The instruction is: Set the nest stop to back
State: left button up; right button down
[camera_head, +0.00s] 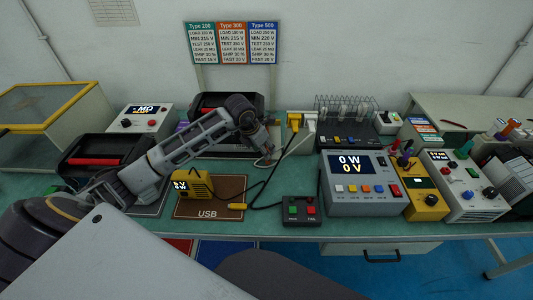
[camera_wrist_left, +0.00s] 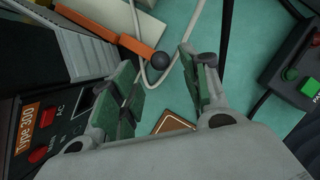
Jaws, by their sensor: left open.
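An orange lever (camera_wrist_left: 136,46) with a black ball knob (camera_wrist_left: 159,60) shows in the left wrist view; it looks like the nest stop. In the head view my arm and gripper hide that spot. My left gripper (camera_wrist_left: 158,68) is open, its green-padded fingers on either side of the knob in the picture. I cannot tell how far the knob lies beyond the fingertips. In the head view the left gripper (camera_head: 268,152) is low over the bench, left of the yellow and white plugs. My right gripper is not in view.
A dark unit labelled Type 300 (camera_wrist_left: 36,120) is close beside the left finger. A pale cable (camera_wrist_left: 188,38) runs behind the fingers. A button box (camera_head: 301,210) with green and red buttons, a power meter (camera_head: 360,199) and a yellow USB tester (camera_head: 193,185) stand nearby.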

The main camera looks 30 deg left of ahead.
pick_arm(q)
jog(key=shift+x, duration=2.2)
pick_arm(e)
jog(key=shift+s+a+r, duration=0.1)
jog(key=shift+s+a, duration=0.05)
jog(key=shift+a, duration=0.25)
